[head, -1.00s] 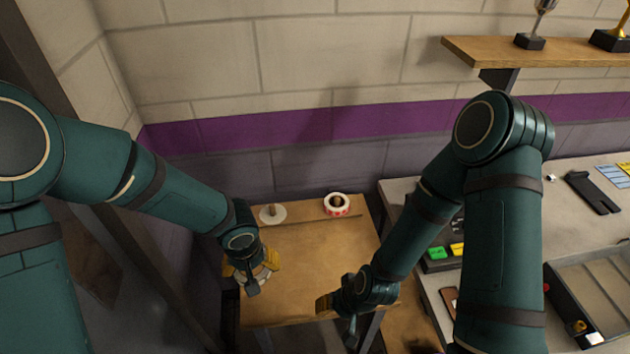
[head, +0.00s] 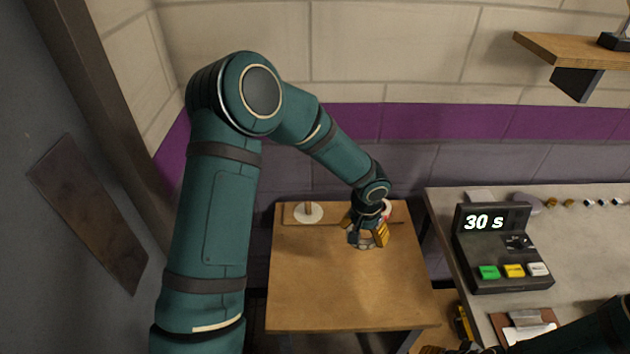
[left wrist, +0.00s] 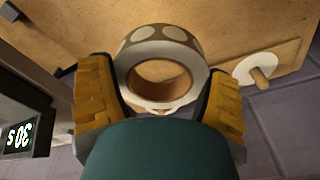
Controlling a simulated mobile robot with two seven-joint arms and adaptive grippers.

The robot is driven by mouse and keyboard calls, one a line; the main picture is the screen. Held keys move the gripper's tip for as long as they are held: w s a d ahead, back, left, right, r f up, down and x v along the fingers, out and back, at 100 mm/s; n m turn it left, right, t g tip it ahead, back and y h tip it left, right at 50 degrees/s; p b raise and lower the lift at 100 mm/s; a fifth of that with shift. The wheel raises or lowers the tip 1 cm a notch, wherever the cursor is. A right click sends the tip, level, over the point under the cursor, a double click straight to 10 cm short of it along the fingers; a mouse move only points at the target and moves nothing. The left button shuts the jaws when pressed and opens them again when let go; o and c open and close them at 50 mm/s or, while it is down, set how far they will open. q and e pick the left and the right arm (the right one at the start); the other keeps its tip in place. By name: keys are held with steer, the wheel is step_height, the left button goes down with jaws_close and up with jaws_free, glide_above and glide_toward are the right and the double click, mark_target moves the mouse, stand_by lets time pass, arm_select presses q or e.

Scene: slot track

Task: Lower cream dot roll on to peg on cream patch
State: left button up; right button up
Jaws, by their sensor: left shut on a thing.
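The cream dot roll (left wrist: 196,47), a tan ring with pale dots, is between the yellow fingers of my left gripper (left wrist: 160,100) in the left wrist view. In the head view my left gripper (head: 368,237) is shut on it over the back right of the small wooden table; the fingers mostly hide the roll. The round cream patch (head: 299,216) with its upright peg (head: 308,204) is bare, at the back left of the table, apart from the roll. Both patch (left wrist: 246,67) and peg (left wrist: 263,78) show right of the roll. My right gripper (head: 445,349) is mostly cut off.
A red-and-white roll (head: 387,207) sits behind my left gripper, partly hidden. The table's (head: 345,295) front and middle are clear. Right of it, a grey bench holds a timer (head: 495,245) reading 30 s. A brick wall stands behind.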

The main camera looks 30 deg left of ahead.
arm_select(q)
steer(key=w+a, duration=0.4)
steer(key=a, duration=0.4)
steer(key=m+p, duration=0.2)
glide_above(308, 203)
steer(key=shift+w+r, duration=0.1)
steer(key=shift+r, duration=0.15)
steer(key=shift+f+b, duration=0.9)
steer(key=shift+f, duration=1.1)
steer(key=shift+r, duration=0.2)
steer(key=shift+f, duration=0.15)
steer(key=shift+f+b, duration=0.35)
steer(key=shift+b, duration=0.05)
steer(key=shift+f+b, duration=1.35)
steer(key=shift+f, duration=0.4)
steer(key=shift+f, duration=0.35)
steer(key=shift+f+b, duration=0.45)
steer(key=shift+b, duration=0.15)
